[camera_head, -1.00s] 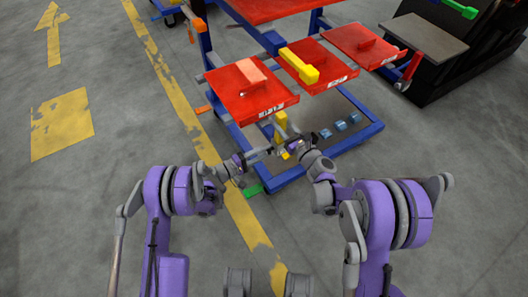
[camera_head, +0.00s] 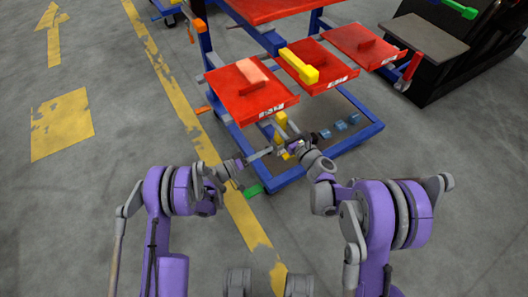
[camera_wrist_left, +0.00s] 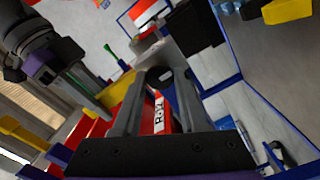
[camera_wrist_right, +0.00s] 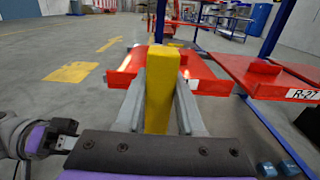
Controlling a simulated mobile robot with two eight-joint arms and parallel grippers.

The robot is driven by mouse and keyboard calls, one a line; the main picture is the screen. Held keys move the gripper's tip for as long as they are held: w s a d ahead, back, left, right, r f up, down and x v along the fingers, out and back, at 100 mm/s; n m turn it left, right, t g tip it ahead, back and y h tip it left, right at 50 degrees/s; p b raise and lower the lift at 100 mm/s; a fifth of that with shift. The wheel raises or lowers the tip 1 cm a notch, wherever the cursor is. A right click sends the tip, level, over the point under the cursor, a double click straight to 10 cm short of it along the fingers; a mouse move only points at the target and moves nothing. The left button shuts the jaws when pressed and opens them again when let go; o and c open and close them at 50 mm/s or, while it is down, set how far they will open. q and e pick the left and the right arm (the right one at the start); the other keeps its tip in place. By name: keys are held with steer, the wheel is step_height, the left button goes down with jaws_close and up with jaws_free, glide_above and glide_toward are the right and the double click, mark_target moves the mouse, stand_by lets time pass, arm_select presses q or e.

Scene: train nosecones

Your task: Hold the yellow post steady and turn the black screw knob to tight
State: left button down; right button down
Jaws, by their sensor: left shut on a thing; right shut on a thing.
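The yellow post (camera_head: 281,121) stands upright at the front edge of the blue cart, below the left red tray. My right gripper (camera_head: 290,136) is shut on it; in the right wrist view the yellow post (camera_wrist_right: 161,90) fills the space between the two grey fingers. My left gripper (camera_head: 268,151) reaches in from the left, low beside the post. In the left wrist view, a dark round part, apparently the black screw knob (camera_wrist_left: 158,75), sits between my left fingertips, which are shut on it. Its turn position cannot be read.
The blue cart frame (camera_head: 352,141) carries red trays (camera_head: 246,94) just above and behind my grippers. Small blue blocks (camera_head: 340,125) lie on its lower shelf. A yellow bar (camera_head: 299,66) lies on the middle tray. The floor left of the cart is open.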

stand_by(0.4)
arm_select(q)
steer(key=shift+c, duration=2.3)
jaws_free()
steer(key=v, duration=1.2)
arm_select(e)
steer(key=shift+c, duration=2.2)
jaws_free()
